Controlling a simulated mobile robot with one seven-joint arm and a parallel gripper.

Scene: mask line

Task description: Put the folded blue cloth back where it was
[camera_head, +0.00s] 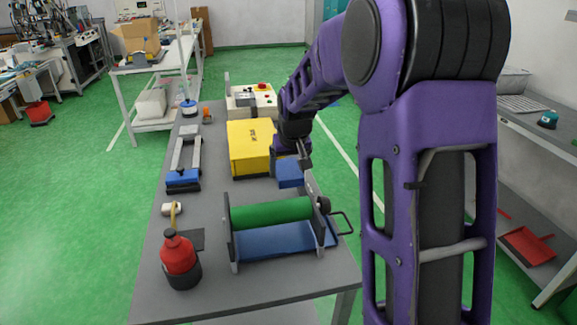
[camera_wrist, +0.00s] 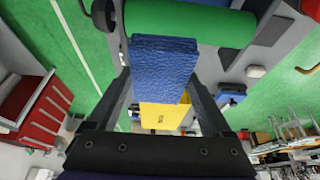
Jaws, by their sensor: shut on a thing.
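The folded blue cloth (camera_head: 290,173) shows as a blue block beside the yellow box, partly hidden by my gripper (camera_head: 303,160). In the wrist view the cloth (camera_wrist: 164,66) has a wrinkled surface and sits between the two fingers of my gripper (camera_wrist: 160,82), which is shut on it. The cloth is close to the right edge of the grey table (camera_head: 215,215). I cannot tell whether its underside touches the table.
A green roller (camera_head: 271,213) on a stand with a blue base (camera_head: 275,240) is at the near right. The yellow box (camera_head: 250,148) is just left of the gripper. A red bottle (camera_head: 179,258) and a blue-handled tool (camera_head: 183,178) stand at left. Bare tabletop lies between.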

